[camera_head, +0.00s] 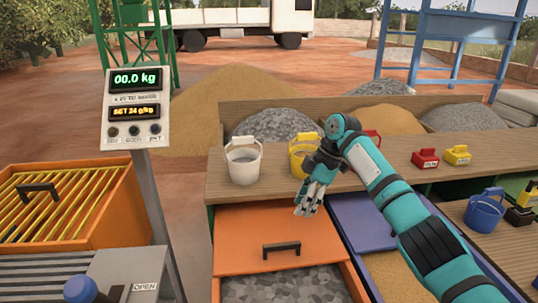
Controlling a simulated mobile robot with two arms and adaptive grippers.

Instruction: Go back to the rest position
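My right arm comes in from the lower right in teal and black. Its grey gripper (307,209) points down over the front of the wooden bench (225,188), above the orange drawer lid (245,235). I see nothing held between its fingers, but their gap is too small to judge. A white bucket (243,165) stands on the bench to the gripper's left. A yellow bucket (298,160) is just behind the gripper, partly hidden by it and the wrist. My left gripper is not in view.
A scale display (136,95) on a post reads 00.0 kg. An orange box with yellow bars (60,205) is at left. Small red (425,158) and yellow (457,155) tubs and a blue bucket (485,212) are at right. A drawer of gravel (290,287) is open below.

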